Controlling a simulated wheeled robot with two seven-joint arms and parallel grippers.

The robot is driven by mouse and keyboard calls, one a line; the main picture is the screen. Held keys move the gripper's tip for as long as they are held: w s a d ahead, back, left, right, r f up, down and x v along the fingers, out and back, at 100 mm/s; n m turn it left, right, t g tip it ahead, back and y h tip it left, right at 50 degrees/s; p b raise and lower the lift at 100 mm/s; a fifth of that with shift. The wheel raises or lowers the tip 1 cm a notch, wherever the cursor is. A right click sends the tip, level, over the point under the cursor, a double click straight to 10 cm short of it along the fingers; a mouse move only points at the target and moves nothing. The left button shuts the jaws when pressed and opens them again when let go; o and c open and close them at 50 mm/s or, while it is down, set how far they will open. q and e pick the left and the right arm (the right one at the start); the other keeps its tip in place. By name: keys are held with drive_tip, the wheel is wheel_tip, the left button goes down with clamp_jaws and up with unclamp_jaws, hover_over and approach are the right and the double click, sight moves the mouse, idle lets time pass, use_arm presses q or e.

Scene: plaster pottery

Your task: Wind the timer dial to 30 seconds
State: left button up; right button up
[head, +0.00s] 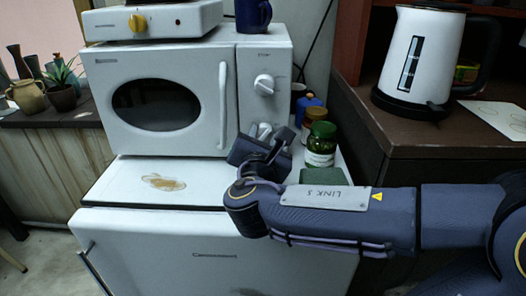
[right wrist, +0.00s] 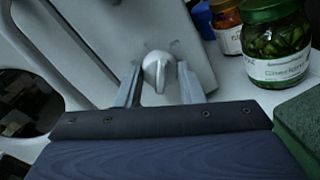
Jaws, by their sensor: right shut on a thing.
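The white microwave (head: 165,70) stands on a small white fridge and has two dials on its right panel. The upper dial (head: 264,84) is free. The lower dial, which I take as the timer dial, is largely hidden in the head view by my right gripper (head: 268,138). In the right wrist view the lower dial (right wrist: 155,70) is a pale grey knob between my two fingers, its raised grip close to upright. My right gripper is shut on this dial. Its marks are too small to read. My left gripper is not in view.
A green-lidded jar (head: 321,146), another jar and a green block (head: 314,177) stand close right of my right gripper. A kettle (head: 418,60) stands on the right counter. A brown stain (head: 163,182) marks the fridge top. A hot plate (head: 150,20) and blue mug (head: 253,14) sit on the microwave.

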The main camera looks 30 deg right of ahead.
drive_tip(key=m+b, duration=0.2)
drive_tip(key=b, duration=0.1)
drive_tip(key=shift+f+m, duration=0.15)
drive_tip(key=shift+m, duration=0.25)
drive_tip(key=shift+m+b, duration=0.55)
drive_tip(key=shift+m, duration=0.05)
drive_tip(key=o, duration=1)
drive_tip(key=shift+r, duration=0.2)
drive_tip(key=shift+s, duration=0.15)
drive_tip(key=shift+y, duration=0.3)
drive_tip(key=p+v, duration=0.1)
drive_tip(key=v, duration=0.6)
drive_tip(key=shift+s+a, duration=0.2)
drive_tip(key=shift+s, duration=0.1)
